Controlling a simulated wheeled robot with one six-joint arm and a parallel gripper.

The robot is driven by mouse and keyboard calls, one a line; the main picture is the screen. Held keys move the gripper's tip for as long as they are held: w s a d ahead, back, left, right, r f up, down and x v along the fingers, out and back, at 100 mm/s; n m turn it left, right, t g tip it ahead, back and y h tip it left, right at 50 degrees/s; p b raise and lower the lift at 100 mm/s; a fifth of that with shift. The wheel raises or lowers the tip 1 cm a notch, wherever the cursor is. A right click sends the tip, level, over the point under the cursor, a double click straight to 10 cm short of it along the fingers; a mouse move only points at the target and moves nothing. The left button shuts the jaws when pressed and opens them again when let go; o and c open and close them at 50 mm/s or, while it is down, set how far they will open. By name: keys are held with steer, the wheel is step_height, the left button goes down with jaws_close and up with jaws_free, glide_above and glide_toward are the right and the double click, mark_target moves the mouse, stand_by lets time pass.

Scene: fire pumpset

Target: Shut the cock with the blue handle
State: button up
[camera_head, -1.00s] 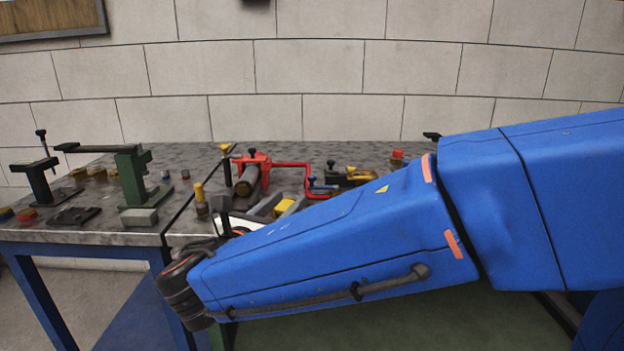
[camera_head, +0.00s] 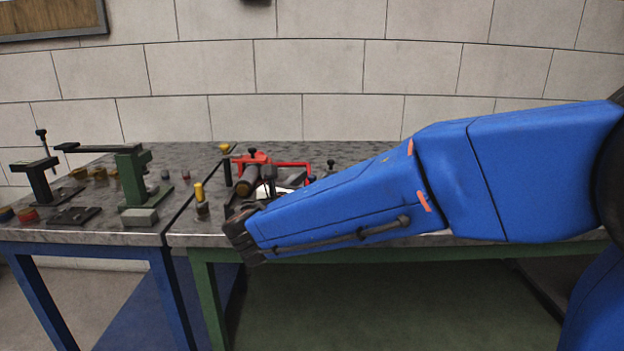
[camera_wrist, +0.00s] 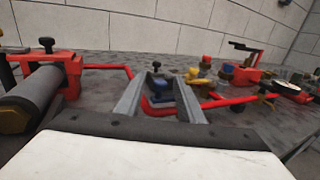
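The cock's blue handle (camera_wrist: 161,90) shows in the wrist view, above a red pipe (camera_wrist: 152,111). It appears between the two grey fingers of my gripper (camera_wrist: 158,77). The fingers are apart, and I see no contact with the handle. How far the handle lies beyond the fingertips is hard to tell. In the head view my blue arm hides most of the cock and of my gripper; only a small bit of blue shows at the arm's upper edge.
A red clamp (camera_wrist: 72,68) holding a grey cylinder (camera_wrist: 36,96) stands left of my gripper. Yellow and red fittings (camera_wrist: 200,80) stand to the right. A green stand (camera_head: 131,178) is on the left table. A block wall rises behind.

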steer(key=shift+w+d, duration=0.1)
steer(key=shift+w, duration=0.2)
steer(key=shift+c, duration=0.7)
jaws_close()
steer(key=shift+w+m+g+h, duration=0.55)
steer(key=shift+m+h, duration=0.25)
steer(key=shift+h, duration=0.3)
steer(key=shift+w+d+m+g+h, duration=0.1)
steer(key=shift+w+m+g+h, duration=0.25)
steer(key=shift+m+g+h, duration=0.5)
steer(key=shift+w+d+m+g+h, duration=0.1)
steer(key=shift+w+m+g+h, duration=0.2)
steer(key=shift+m+g+h, duration=0.55)
steer(key=shift+t, duration=0.35)
steer(key=shift+o, duration=0.7)
jaws_free()
steer(key=shift+s+a, duration=0.1)
